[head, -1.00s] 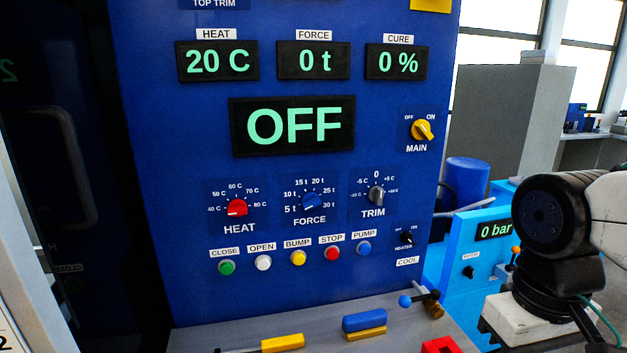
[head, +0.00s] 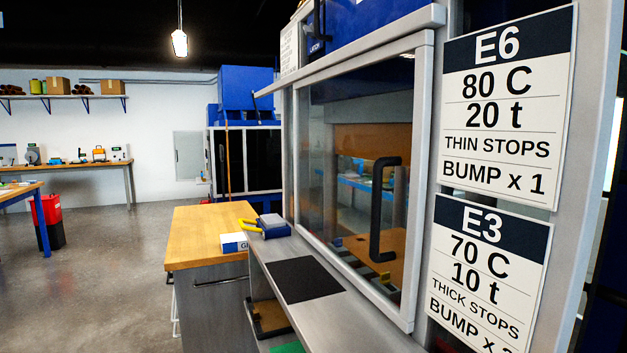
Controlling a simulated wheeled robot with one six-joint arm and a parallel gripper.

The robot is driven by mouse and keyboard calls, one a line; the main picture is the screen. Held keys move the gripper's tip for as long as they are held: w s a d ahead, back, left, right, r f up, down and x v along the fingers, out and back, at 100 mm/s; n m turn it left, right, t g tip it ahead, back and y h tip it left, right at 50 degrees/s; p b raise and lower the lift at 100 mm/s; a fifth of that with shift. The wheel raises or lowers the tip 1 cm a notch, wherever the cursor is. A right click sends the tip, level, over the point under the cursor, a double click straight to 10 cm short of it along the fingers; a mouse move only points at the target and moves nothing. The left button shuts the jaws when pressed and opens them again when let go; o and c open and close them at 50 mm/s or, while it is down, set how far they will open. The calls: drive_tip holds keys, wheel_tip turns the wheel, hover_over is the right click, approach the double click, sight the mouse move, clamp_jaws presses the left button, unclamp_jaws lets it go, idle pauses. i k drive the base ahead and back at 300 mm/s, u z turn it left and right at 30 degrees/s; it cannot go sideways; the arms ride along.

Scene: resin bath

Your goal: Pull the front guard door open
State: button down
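The front guard door (head: 423,190) is a clear panel in a light grey metal frame on the front of the blue machine, seen at a slant. It stands across the machine's opening; I see no clear gap at its right edge. Its black upright bar handle (head: 376,215) is on the right part of the pane. A word "LATCH" shows on the blue part above the door. My gripper is not in view.
A grey ledge (head: 345,315) with a black mat (head: 305,279) runs below the door. A wood-topped cabinet (head: 200,228) stands to its left. Two setting cards, E6 (head: 505,105) and E3 (head: 487,275), hang right of the door. The floor at left is open.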

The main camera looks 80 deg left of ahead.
sight(421, 42)
drive_tip(key=u, duration=2.3)
